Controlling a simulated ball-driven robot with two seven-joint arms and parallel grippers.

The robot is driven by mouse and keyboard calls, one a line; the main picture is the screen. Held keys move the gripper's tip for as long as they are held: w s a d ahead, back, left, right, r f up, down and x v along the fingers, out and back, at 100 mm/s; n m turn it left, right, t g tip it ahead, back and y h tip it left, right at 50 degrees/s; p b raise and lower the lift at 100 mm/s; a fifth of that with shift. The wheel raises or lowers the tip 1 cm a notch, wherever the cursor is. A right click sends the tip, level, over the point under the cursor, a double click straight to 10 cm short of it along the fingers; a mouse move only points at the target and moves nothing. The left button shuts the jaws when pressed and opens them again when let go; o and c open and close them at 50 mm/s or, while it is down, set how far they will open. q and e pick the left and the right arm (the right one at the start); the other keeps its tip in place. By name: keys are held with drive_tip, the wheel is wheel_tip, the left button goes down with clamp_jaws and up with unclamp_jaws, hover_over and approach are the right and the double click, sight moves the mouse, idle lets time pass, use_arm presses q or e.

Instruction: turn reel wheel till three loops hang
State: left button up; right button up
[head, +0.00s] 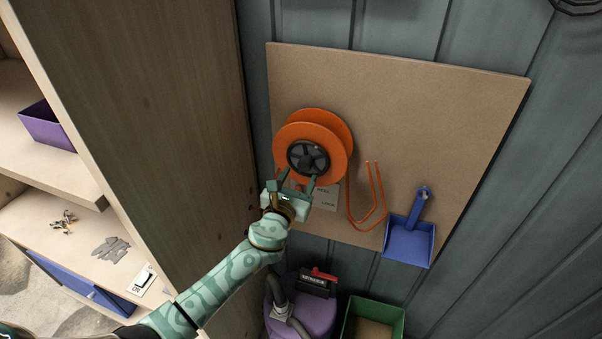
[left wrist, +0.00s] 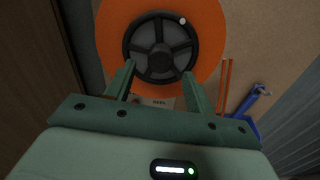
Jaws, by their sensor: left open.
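The orange reel (head: 318,140) is mounted on a brown board (head: 420,110). Its dark spoked hub wheel (head: 308,158) faces me, and in the left wrist view the hub (left wrist: 160,48) carries a small pale knob (left wrist: 182,21) at its upper right. An orange cord (head: 378,195) hangs in a narrow bend right of the reel; I cannot tell how many loops it makes. My left gripper (head: 299,182) is open at the hub's lower edge, its fingers (left wrist: 160,80) apart with nothing between them. I cannot tell whether they touch the hub. My right gripper does not show.
A pale label (head: 326,196) sits below the reel, partly behind my gripper. A blue dustpan (head: 410,240) hangs at the board's lower right. Below stand a purple canister (head: 305,315) and a green bin (head: 375,315). A wooden cabinet side (head: 150,110) rises close on the left.

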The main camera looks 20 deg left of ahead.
sight(306, 163)
use_arm(q)
drive_tip(key=shift+w, duration=1.3)
drive_tip(key=c, duration=1)
drive_tip(key=shift+n, duration=0.3)
